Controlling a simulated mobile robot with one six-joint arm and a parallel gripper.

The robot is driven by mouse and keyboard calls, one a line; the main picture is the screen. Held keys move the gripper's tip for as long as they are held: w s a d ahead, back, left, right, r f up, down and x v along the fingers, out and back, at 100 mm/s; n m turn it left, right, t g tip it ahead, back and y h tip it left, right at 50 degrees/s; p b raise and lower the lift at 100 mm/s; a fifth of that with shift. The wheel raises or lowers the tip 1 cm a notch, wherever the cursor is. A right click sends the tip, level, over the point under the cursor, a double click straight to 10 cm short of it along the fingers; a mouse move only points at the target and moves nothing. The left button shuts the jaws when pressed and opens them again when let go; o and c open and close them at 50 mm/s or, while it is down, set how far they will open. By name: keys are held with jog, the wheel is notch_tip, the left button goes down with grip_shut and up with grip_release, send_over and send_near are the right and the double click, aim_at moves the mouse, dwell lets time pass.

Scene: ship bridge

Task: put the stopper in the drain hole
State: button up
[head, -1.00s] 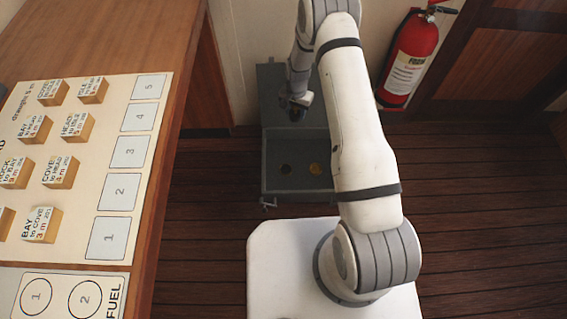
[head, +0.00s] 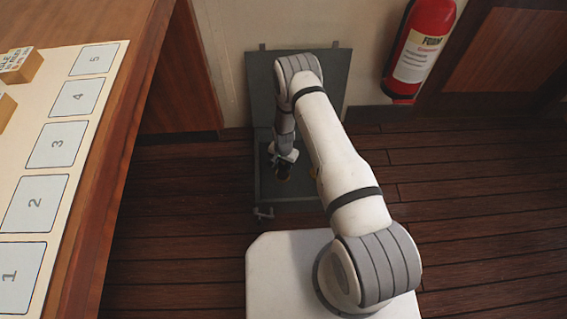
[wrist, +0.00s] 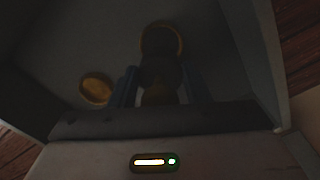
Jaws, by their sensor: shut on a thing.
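My gripper (head: 283,166) is down inside the open grey metal box on the floor (head: 262,190). In the wrist view its two blue-grey fingers (wrist: 160,80) are shut on a dark and brassy piece, which looks like the stopper (wrist: 160,93). A round, dark, brass-rimmed opening, which looks like the drain hole (wrist: 160,28), lies just beyond the held piece and is partly covered by it. The picture is too dark to tell whether the two touch. In the head view my gripper hides this spot.
A brass disc (wrist: 97,88) lies on the box floor to the left in the wrist view. The box walls stand close around my gripper, and its raised lid (head: 336,75) is behind. A wooden table (head: 140,110) is at left, a red extinguisher (head: 425,45) at right.

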aim_at(282, 170)
jog(key=shift+a+f+b, duration=0.15)
jog(key=shift+f+b, duration=1.25)
jog(key=shift+f, duration=1.1)
jog(key=shift+s+a, duration=0.1)
jog(key=shift+s, duration=0.1)
jog(key=shift+f+b, duration=0.65)
jog(key=shift+b, duration=0.25)
jog(key=o, duration=0.8)
jog(key=shift+c, duration=0.2)
jog(key=shift+r+p, duration=3.4)
jog(key=shift+r, duration=2.2)
